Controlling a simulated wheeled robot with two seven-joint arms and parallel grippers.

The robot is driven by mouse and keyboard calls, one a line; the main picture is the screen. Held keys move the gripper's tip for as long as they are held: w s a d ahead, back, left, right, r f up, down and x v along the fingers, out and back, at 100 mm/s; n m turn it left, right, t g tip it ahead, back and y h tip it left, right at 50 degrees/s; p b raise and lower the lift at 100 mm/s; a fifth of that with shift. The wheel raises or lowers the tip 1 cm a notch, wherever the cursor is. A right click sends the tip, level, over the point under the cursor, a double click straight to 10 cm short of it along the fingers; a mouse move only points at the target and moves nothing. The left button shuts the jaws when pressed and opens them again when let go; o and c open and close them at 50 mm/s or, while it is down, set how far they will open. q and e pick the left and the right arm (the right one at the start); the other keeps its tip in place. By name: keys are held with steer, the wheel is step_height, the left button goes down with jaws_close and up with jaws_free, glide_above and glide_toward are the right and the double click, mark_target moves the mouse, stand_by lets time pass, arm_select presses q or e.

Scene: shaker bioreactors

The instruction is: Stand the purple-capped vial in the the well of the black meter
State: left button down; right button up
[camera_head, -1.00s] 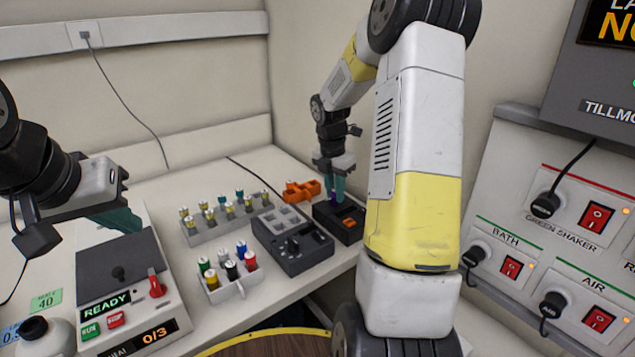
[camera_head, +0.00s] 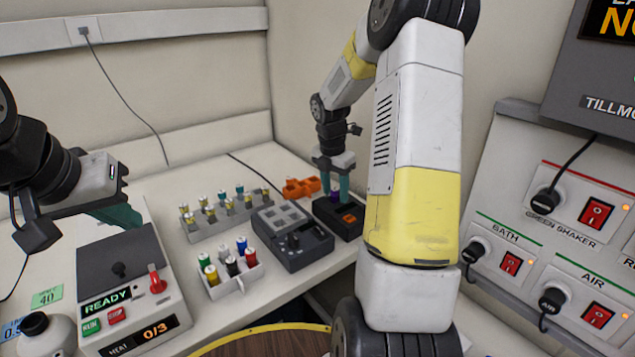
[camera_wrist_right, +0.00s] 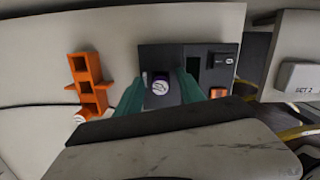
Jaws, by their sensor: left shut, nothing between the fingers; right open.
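The purple-capped vial (camera_head: 335,191) stands upright at the black meter (camera_head: 349,230), between my right gripper's fingers. In the right wrist view the vial (camera_wrist_right: 160,84) shows from above over the left part of the meter (camera_wrist_right: 172,54), apparently in its well; its lower part is hidden. My right gripper (camera_head: 334,186) is open, its teal fingers on either side of the vial, with a visible gap on at least one side. My left gripper (camera_head: 125,217) is shut and empty above the shaker machine on the left.
An orange rack (camera_head: 301,188) stands beside the meter. A dark grey device (camera_head: 292,238), a grey rack of several vials (camera_head: 228,219) and a white holder of coloured-capped vials (camera_head: 236,279) stand left of it.

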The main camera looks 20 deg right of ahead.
mark_target(335, 189)
steer(key=shift+r, duration=0.1)
steer(key=shift+r, duration=3.4)
